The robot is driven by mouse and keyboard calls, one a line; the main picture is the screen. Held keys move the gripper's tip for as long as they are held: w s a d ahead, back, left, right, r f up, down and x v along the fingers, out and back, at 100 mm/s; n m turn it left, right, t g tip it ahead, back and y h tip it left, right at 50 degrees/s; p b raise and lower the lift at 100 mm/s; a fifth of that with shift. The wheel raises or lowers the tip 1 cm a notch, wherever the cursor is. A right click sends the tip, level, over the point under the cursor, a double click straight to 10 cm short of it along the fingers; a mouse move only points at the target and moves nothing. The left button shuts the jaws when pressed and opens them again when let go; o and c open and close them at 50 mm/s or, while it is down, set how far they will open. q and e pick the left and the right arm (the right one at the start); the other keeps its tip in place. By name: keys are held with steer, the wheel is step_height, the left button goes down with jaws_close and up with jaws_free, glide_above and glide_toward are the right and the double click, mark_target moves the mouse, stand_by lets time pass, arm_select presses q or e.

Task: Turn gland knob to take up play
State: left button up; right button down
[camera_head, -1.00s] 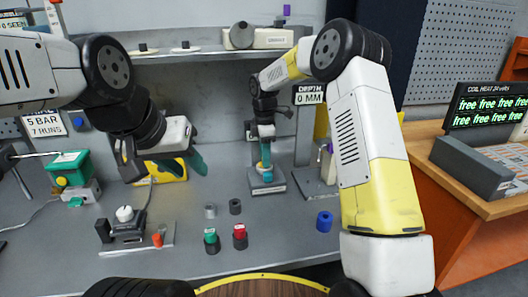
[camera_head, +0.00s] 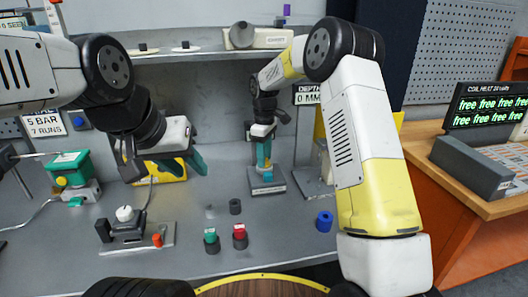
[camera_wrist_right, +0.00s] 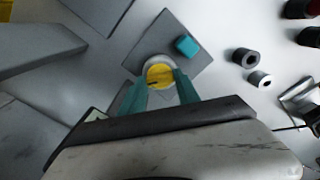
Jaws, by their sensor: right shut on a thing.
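A yellow round knob (camera_wrist_right: 160,75) with a dark mark sits in a pale collar on a small grey stand (camera_head: 267,186). The stand's square base also shows in the right wrist view (camera_wrist_right: 192,72), with a teal block (camera_wrist_right: 187,46) on it. My right gripper (camera_head: 264,163) is over the stand, pointing down. Its teal fingers (camera_wrist_right: 160,85) are on both sides of the knob and shut on it. In the head view the fingers hide the knob. My left gripper (camera_head: 166,168) is open and empty above the bench, at the left.
A green unit (camera_head: 70,168) and a fixture with a white knob (camera_head: 124,213) stand at left. Green (camera_head: 211,240), red (camera_head: 240,237) and blue (camera_head: 324,221) pieces lie on the front bench. A shelf (camera_head: 200,55) spans behind.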

steer(key=m, duration=1.3)
steer(key=shift+r+m, duration=0.1)
steer(key=shift+m, duration=0.3)
steer(key=m, duration=1.3)
steer(key=shift+m, duration=0.3)
steer(key=c, duration=0.9)
jaws_free()
